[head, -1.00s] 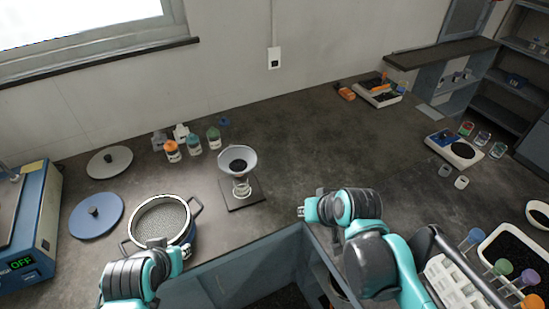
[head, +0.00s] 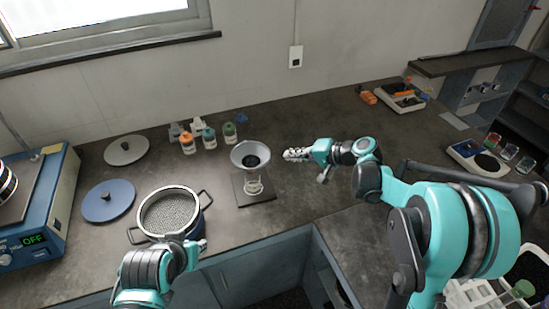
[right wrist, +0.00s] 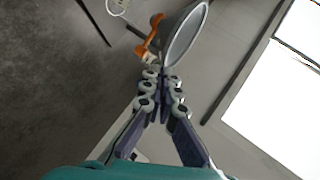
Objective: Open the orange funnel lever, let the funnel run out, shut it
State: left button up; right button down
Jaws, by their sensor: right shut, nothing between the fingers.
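The grey funnel (head: 250,147) sits on its stand over a dark square base (head: 240,201). Dark material shows inside the funnel. A clear vessel (head: 254,186) stands below it. In the right wrist view the funnel's rim (right wrist: 187,35) is seen at a slant, with the orange lever (right wrist: 150,38) beside it. In the head view I cannot make out the lever. My right gripper (head: 288,155) is shut and empty, just right of the funnel; its fingertips (right wrist: 164,78) point toward the lever, seemingly apart from it. My left gripper (head: 203,245) is low, near the sieve; its jaws are too small to judge.
A blue shaker (head: 42,215) reading OFF stands far left.

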jog(key=w+d+f+t+y, duration=0.1)
jog(key=w+d+f+y, duration=0.1)
jog(key=w+f+y, duration=0.1)
jog(key=w+d+f+m+t+y+b, duration=0.1)
jog(key=w+d+f+y, duration=0.1)
jog(key=w+f, duration=0.3)
jog(key=shift+w+f+y, duration=0.3)
jog(key=shift+f+y, duration=0.1)
jog(key=shift+f, duration=0.35)
jog(key=shift+d, duration=0.1)
jog(key=w+a+b, duration=0.1)
jog(key=a+b, duration=0.3)
jog(key=a, duration=0.5)
jog(key=shift+a+b, duration=0.2)
jog(key=shift+b, duration=0.1)
jog(key=shift+w+m, duration=0.15)
jog(key=shift+m, duration=0.15)
